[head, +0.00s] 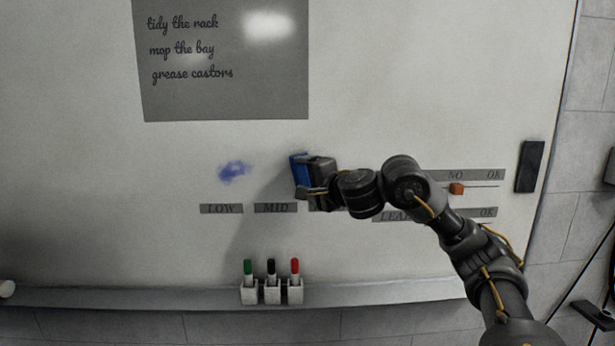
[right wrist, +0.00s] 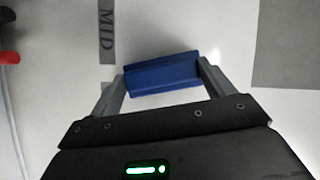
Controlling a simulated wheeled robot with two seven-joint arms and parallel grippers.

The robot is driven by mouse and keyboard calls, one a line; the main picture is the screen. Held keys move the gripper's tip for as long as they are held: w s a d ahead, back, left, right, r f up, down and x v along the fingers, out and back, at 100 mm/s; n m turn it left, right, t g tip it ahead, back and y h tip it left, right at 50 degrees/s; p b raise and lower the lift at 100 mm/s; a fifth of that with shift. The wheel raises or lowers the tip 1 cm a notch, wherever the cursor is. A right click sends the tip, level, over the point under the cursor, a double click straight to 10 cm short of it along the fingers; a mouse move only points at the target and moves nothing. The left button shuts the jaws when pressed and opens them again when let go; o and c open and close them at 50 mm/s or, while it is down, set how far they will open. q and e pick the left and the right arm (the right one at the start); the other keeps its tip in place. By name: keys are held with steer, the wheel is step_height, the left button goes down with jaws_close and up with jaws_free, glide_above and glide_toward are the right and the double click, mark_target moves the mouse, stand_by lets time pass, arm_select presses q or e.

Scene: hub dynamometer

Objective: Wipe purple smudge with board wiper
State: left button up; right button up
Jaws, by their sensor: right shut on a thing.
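The purple smudge (head: 234,171) is a blue-purple patch on the whiteboard (head: 80,180), above the LOW and MID labels in the head view. The board wiper (head: 299,175) is a blue block. My right gripper (head: 311,177) is shut on it and holds it at the board, to the right of the smudge and apart from it. In the right wrist view the wiper (right wrist: 162,76) sits between the two fingers. I cannot tell whether it touches the board. The smudge does not show in the right wrist view. My left gripper is not in view.
A grey sheet with writing (head: 220,90) is above the smudge. A marker holder (head: 272,291) with green, black and red pens stands on the tray ledge (head: 140,297) below. The board around the smudge is clear.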

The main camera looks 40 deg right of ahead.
steer(key=s+a+p, duration=0.2)
steer(key=s, duration=0.1)
steer(key=shift+s+a+r+p, duration=0.1)
steer(key=shift+a+r+p, duration=0.1)
steer(key=shift+r+p, duration=0.15)
steer(key=shift+s+a+f, duration=0.25)
steer(key=shift+s+a, duration=0.05)
steer(key=shift+s, duration=0.1)
steer(key=shift+s+a+p, duration=0.45)
steer(key=shift+s+p, duration=0.2)
steer(key=shift+p, duration=0.3)
steer(key=shift+s+a+p, duration=0.45)
steer(key=shift+s+p, duration=0.15)
steer(key=shift+p, duration=0.35)
